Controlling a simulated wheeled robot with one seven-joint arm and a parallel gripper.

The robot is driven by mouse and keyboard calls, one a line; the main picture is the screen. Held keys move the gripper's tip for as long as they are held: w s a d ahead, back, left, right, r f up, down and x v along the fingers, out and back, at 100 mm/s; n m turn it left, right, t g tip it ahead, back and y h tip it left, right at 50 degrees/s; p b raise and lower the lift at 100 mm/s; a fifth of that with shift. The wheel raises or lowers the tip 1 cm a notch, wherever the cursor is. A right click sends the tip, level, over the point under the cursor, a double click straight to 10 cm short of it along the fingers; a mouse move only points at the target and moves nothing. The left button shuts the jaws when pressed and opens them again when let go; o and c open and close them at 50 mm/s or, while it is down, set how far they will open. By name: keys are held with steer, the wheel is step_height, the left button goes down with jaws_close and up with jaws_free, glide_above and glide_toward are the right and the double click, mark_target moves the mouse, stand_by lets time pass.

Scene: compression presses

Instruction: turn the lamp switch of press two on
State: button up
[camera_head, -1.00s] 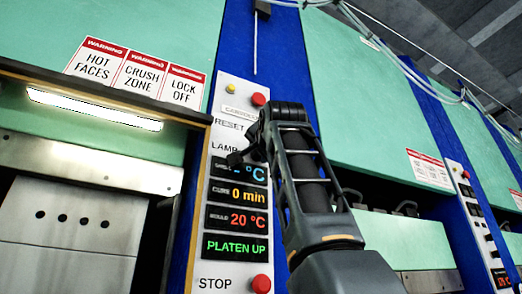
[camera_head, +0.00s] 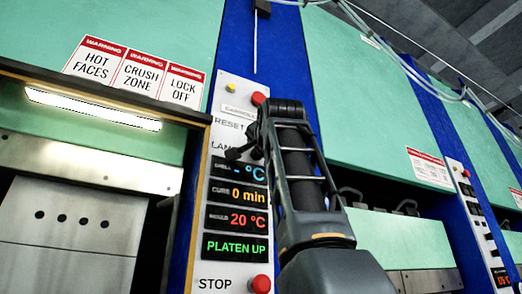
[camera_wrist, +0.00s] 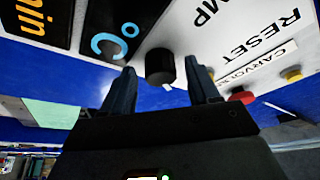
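The lamp switch is a round black knob (camera_wrist: 160,66) beside the "LAMP" lettering on a white control panel (camera_head: 229,95). In the wrist view it lies between the fingertips of my gripper (camera_wrist: 163,78), with a gap on each side. The fingers are apart, and I cannot tell how deep the knob sits between them. In the head view my gripper (camera_head: 243,152) is at the panel's LAMP row and hides the knob. A long lamp (camera_head: 95,108) under the hood of the press at the left glows white. No press number is readable.
A red button (camera_head: 258,98) and a yellow one (camera_head: 231,88) sit above. Displays, including "PLATEN UP" (camera_head: 236,247), and a red STOP button (camera_head: 261,284) lie below. Another press's panel (camera_head: 481,225) stands at the right.

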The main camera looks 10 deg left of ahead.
steer(key=shift+s, duration=0.1)
steer(key=b+v, duration=0.3)
steer(key=v, duration=0.4)
steer(key=shift+s+f, duration=0.15)
steer(key=shift+s, duration=0.1)
steer(key=shift+d, duration=0.15)
stand_by(0.4)
